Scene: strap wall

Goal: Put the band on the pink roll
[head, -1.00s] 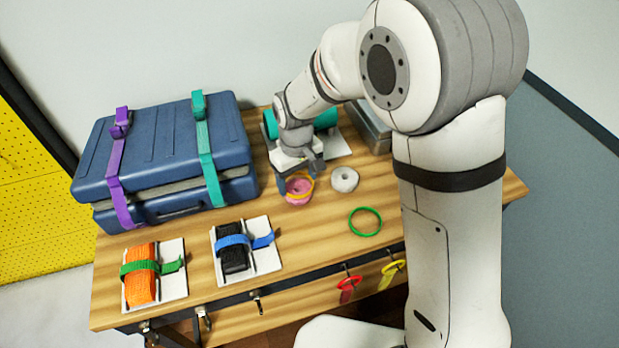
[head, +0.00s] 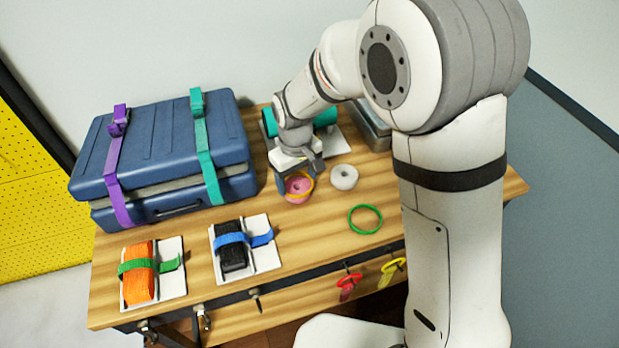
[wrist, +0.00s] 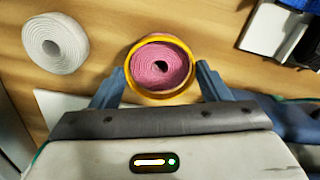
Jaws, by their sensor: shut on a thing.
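The pink roll (head: 298,188) stands on the wooden table, coil face up, and it also shows in the wrist view (wrist: 158,66). A yellow-orange band (wrist: 129,72) circles the roll in the wrist view; in the head view the band (head: 311,183) sits at the roll's upper part. How far down the band reaches is hard to tell. My gripper (wrist: 160,82) is shut on the band, with one blue-grey finger on each side of it and the roll between them. In the head view my gripper (head: 296,183) is low over the roll.
A white-grey roll (head: 344,177) stands close to the right of the pink roll. A green ring (head: 365,219) lies flat nearer the front. A blue case (head: 165,160) with purple and teal straps stands at left. Two strapped blocks, orange (head: 139,274) and black (head: 232,255), lie in front.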

